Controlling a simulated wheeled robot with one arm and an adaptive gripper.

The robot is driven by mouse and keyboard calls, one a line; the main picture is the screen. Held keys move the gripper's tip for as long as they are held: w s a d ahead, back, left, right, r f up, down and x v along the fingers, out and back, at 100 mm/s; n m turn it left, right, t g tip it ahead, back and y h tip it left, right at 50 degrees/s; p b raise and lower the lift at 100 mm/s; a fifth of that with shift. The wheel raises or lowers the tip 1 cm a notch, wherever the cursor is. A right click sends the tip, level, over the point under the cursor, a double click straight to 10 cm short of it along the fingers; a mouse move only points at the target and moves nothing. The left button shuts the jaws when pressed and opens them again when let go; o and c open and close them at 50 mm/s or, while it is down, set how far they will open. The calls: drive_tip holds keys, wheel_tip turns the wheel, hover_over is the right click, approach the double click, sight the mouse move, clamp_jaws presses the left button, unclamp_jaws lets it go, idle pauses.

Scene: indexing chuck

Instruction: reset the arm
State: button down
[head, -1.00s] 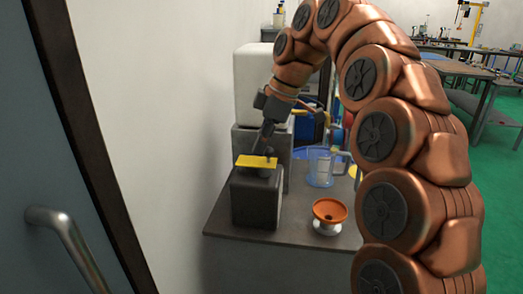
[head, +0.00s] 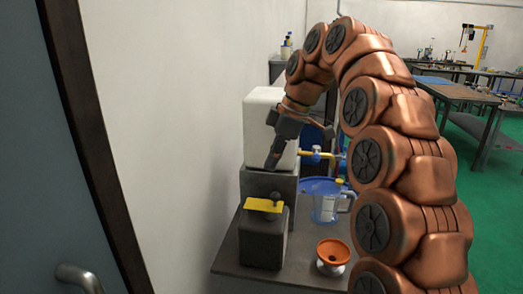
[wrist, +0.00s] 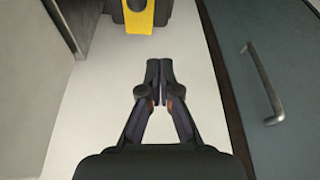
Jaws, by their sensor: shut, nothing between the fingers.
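The indexing chuck is a dark block (head: 262,240) on the grey bench, with a yellow plate (head: 262,205) on top and a dark round knob beside the plate's right end. In the wrist view the yellow plate (wrist: 139,25) shows at the top edge, partly cut off, around a dark round part. My gripper (head: 271,166) is above and behind the block, pointing down, apart from it. In the wrist view my gripper (wrist: 160,68) has its fingertips together with nothing between them.
A white tank (head: 262,125) on a grey stand is just behind my gripper. A clear jug (head: 326,207) and an orange funnel-like cup (head: 333,252) are on the bench to the right. A wall and a door with a handle (head: 80,278) are at left.

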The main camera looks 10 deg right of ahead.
drive_tip(key=s+d+f+m+h, duration=0.1)
drive_tip(key=s+d+f+m, duration=0.2)
drive_tip(key=s, duration=0.9)
drive_tip(key=s+d+f+m+g+h, duration=0.1)
drive_tip(key=s+d+f+m, duration=0.2)
drive_tip(key=s+f+m, duration=0.4)
drive_tip(key=s+d+f+m+g+h, duration=0.1)
drive_tip(key=s+d+f+m+h, duration=0.1)
drive_tip(key=s+f+m, duration=0.4)
drive_tip(key=s+d+f, duration=0.1)
drive_tip(key=s+f, duration=0.4)
drive_tip(key=s, duration=0.7)
drive_tip(key=shift+s+d+f, duration=0.15)
drive_tip(key=shift+d+f, duration=0.05)
drive_tip(key=shift+d, duration=0.05)
